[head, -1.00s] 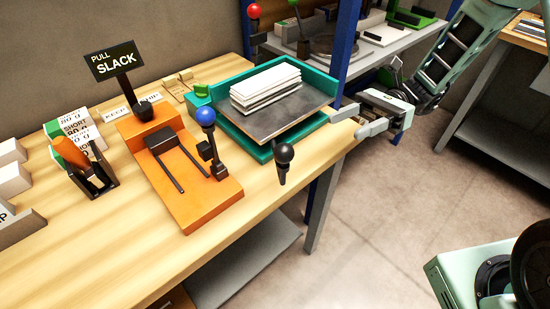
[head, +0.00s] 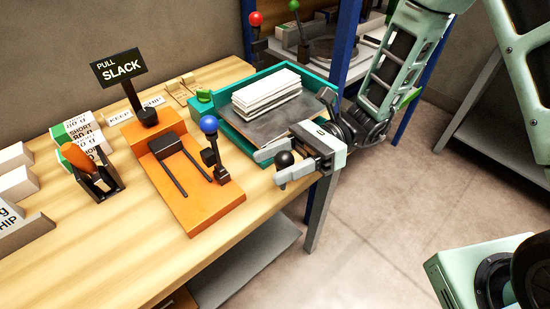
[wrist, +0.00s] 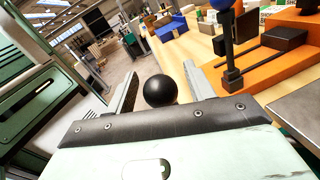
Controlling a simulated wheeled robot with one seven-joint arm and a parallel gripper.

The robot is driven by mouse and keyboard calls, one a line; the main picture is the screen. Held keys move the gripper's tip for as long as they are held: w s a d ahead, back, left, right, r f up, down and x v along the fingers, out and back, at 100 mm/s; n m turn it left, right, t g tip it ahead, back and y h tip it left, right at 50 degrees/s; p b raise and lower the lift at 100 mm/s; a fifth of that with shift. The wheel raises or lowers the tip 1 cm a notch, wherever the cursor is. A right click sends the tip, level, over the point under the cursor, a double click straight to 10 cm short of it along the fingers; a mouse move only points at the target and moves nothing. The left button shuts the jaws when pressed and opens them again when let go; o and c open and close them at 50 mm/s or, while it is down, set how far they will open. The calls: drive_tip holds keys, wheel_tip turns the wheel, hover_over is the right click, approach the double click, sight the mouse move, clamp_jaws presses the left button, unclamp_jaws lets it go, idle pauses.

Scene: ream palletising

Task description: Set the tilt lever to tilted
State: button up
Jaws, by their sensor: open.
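The lever with a black ball knob (head: 284,158) stands at the front edge of the teal tray unit (head: 226,131). Its shaft is mostly hidden by my gripper. My gripper (head: 268,170) is open, with one finger on each side of the knob. In the wrist view the black knob (wrist: 160,90) sits between the two fingers, with gaps showing on both sides. The tray unit carries a dark plate (head: 268,122) with a stack of white paper (head: 266,91) on it.
An orange fixture (head: 191,205) with a blue-knobbed lever (head: 209,124) stands just left of my gripper. A "PULL SLACK" sign (head: 119,68) rises behind it. A blue rack post (head: 346,35) stands behind the tray. Open floor lies to the right.

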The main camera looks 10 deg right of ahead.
drive_tip(key=shift+s+a, duration=0.15)
drive_tip(key=shift+a, duration=0.2)
clamp_jaws()
drive_tip(key=w+d+r+m+y+p, duration=0.1)
drive_tip(key=w+r+m+p, duration=0.3)
drive_tip(key=r+p, duration=0.5)
drive_tip(key=shift+w+r+y, duration=0.25)
drive_tip(key=shift+w+y, duration=0.4)
drive_tip(key=shift+y, duration=0.15)
unclamp_jaws()
drive_tip(key=shift+w, duration=0.1)
